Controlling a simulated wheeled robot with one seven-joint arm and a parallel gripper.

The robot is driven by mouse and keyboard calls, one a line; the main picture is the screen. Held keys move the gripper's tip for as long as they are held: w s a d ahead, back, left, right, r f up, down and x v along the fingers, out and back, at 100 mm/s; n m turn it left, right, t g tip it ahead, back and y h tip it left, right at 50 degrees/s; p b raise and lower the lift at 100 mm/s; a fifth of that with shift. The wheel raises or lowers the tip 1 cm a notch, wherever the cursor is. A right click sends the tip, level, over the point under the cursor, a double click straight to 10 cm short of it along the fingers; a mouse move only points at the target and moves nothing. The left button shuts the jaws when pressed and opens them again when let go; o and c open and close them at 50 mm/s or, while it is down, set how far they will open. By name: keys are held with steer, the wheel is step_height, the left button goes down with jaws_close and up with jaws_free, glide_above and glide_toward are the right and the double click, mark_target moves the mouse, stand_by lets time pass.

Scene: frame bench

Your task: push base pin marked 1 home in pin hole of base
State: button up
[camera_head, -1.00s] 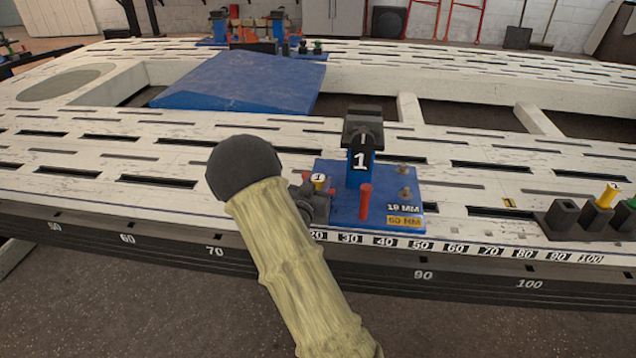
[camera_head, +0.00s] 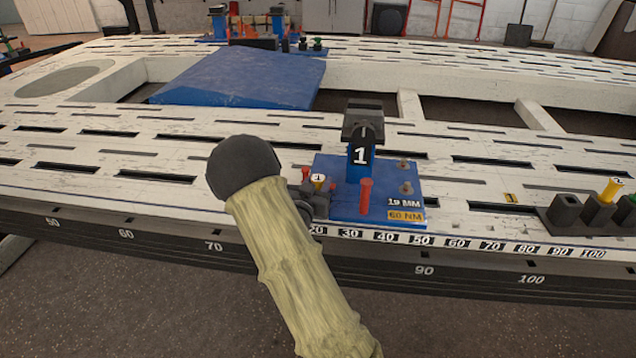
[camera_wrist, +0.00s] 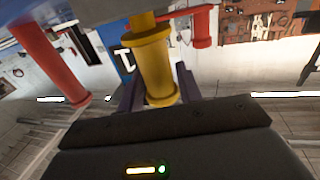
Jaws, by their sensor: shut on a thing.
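The base pin marked 1 (camera_head: 318,179) is yellow with a pale top, at the left edge of the blue base (camera_head: 385,205). In the wrist view the yellow pin (camera_wrist: 155,68) shows large, with its flanged end between the fingers. My gripper (camera_wrist: 158,88) is shut on it; in the head view the dark gripper (camera_head: 311,199) is small and partly behind my arm. The pin hole is hidden, and I cannot tell how deep the pin sits.
A red pin (camera_head: 366,196) and a blue post marked 1 with a dark clamp (camera_head: 362,122) stand on the base. A black holder (camera_head: 568,214) with another yellow pin (camera_head: 611,189) is at right. The slotted white bench (camera_head: 110,165) is mostly clear at left.

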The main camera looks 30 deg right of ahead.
steer(key=shift+f+b, duration=0.4)
steer(key=shift+f, duration=0.25)
steer(key=o, duration=1.3)
steer(key=shift+s+a, duration=0.1)
steer(key=p+v, duration=0.6)
steer(key=v, duration=1.1)
steer(key=shift+a+r, duration=0.1)
steer(key=shift+r, duration=0.05)
